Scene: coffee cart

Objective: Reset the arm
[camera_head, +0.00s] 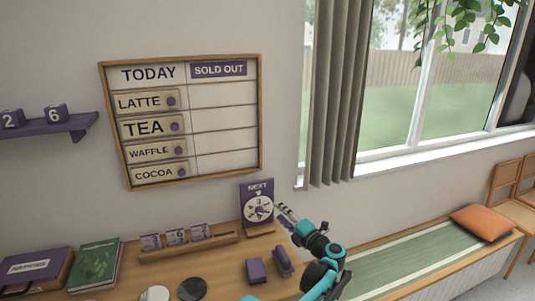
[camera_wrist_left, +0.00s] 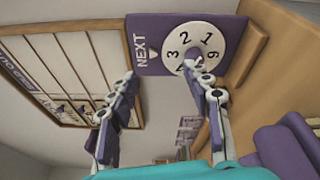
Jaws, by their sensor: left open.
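My left gripper (camera_head: 283,212) is just right of the purple NEXT sign (camera_head: 256,188) in the head view. The sign has a white number dial (camera_head: 258,208) and stands on the wooden counter. In the left wrist view my left gripper (camera_wrist_left: 160,75) is open with nothing between its fingers. The sign (camera_wrist_left: 150,45) and dial (camera_wrist_left: 208,38) show beyond the fingers. The right-hand fingertip overlaps the dial's lower edge near its purple knob (camera_wrist_left: 193,62); I cannot tell whether they touch. My right gripper is not in view.
A wooden rack (camera_head: 187,244) with number cards stands left of the sign. A green book (camera_head: 95,265) and a napkin box (camera_head: 38,272) are at left. The menu board (camera_head: 190,174) hangs above.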

